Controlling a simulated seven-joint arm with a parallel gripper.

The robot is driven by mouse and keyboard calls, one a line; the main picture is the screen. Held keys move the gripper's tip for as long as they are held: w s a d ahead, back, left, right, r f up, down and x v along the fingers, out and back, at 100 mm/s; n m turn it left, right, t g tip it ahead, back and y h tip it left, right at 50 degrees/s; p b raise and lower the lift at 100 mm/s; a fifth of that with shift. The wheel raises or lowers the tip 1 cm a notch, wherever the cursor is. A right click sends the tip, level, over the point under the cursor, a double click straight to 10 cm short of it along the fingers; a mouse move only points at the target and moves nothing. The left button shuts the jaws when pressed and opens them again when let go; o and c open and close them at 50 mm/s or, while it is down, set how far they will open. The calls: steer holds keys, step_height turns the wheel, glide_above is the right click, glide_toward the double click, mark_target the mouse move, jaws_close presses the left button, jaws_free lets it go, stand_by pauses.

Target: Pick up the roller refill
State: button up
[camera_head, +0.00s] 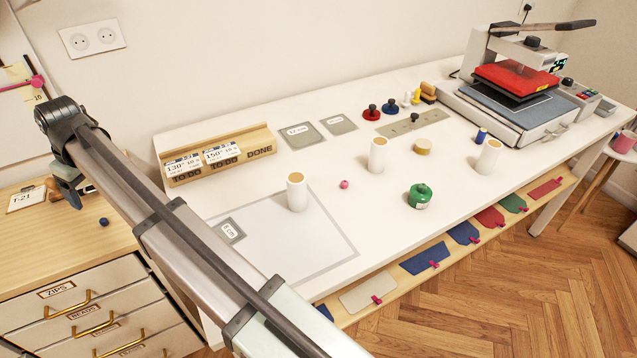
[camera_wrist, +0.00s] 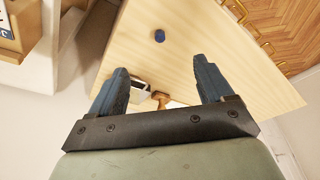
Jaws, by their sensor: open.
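Three white upright rolls with tan tops stand on the white table: a left roll (camera_head: 297,193), a middle roll (camera_head: 377,156) and a right roll (camera_head: 489,157). They look like roller refills, but I cannot tell which one is meant. My gripper (camera_head: 70,190) is far to their left, above the wooden drawer cabinet (camera_head: 60,245). In the wrist view my gripper (camera_wrist: 160,68) has its blue-grey fingers spread apart with nothing held between them. No white roll shows in the wrist view.
A small dark blue piece (camera_head: 103,222) lies on the cabinet near a tag card (camera_head: 27,197). A wooden card holder (camera_head: 250,146) and a heat press (camera_head: 515,100) are farther back.

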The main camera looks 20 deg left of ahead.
steer(key=shift+r, duration=0.1)
step_height(320, 180, up, 4)
steer(key=w+d+f+m+g+y, duration=0.1)
steer(key=w+d+m, duration=0.45)
steer(key=d, duration=0.25)
steer(key=w+d+m+y, duration=0.2)
steer(key=w+d+m, duration=0.35)
steer(key=d, duration=0.35)
steer(key=w+d+f+m+g+y, duration=0.1)
steer(key=w+d+m, duration=0.45)
steer(key=d, duration=0.25)
steer(key=w+d+r+m+t+y, duration=0.1)
steer(key=d+m+y, duration=0.2)
steer(key=d+m, duration=0.8)
steer(key=w+d+r+m+t+y, duration=0.1)
steer(key=w+d+m+y, duration=0.15)
steer(key=d+m, duration=0.85)
steer(key=n, duration=0.3)
glide_toward(290, 186)
steer(key=shift+y, duration=0.35)
steer(key=w+a+f, duration=0.1)
steer(key=f, duration=0.1)
steer(key=w+a+f, duration=0.1)
steer(key=a+f, duration=0.1)
steer(key=shift+w, duration=0.15)
steer(key=shift+x, duration=3.75)
